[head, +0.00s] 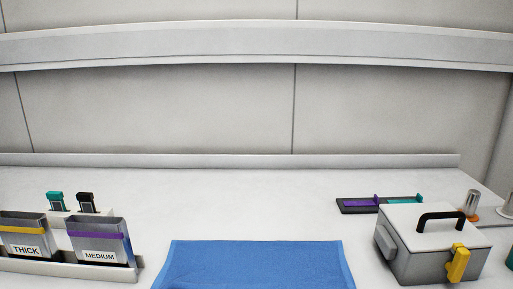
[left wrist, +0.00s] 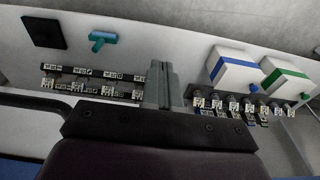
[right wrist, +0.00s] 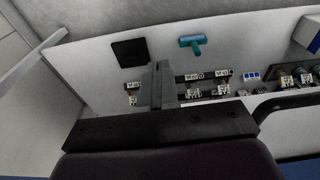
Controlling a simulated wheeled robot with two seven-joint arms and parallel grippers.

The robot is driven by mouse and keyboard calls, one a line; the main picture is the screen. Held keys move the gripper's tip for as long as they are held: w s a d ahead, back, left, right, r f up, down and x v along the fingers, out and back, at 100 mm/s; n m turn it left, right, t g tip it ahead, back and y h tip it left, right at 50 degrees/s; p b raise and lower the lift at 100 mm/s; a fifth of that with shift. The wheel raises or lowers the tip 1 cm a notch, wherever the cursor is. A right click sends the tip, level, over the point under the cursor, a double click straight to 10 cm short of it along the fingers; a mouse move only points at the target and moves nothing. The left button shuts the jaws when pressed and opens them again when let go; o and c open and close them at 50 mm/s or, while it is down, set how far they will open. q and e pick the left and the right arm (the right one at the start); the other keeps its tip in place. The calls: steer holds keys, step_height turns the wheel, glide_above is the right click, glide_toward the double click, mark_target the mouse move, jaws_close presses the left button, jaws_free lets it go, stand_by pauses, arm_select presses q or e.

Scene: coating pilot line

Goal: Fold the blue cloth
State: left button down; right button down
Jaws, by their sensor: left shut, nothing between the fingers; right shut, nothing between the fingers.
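The blue cloth (head: 255,266) lies flat and spread on the white table at the front middle of the head view. Its near part is cut off by the picture's lower edge. No fold shows in the visible part. Neither gripper appears in the head view. My left gripper (left wrist: 162,84) is shut and empty in the left wrist view. My right gripper (right wrist: 157,84) is shut and empty in the right wrist view. Neither gripper touches the cloth in these views.
A grey box (head: 406,266) with black handle and yellow latch stands right of the cloth. A dark tray (head: 352,207) with purple and teal pieces lies behind it. Bins labelled THICK (head: 25,240) and MEDIUM (head: 100,243) stand left. The table behind the cloth is clear.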

step_height(320, 180, up, 19)
steer(key=p, duration=2)
steer(key=shift+f, duration=0.15)
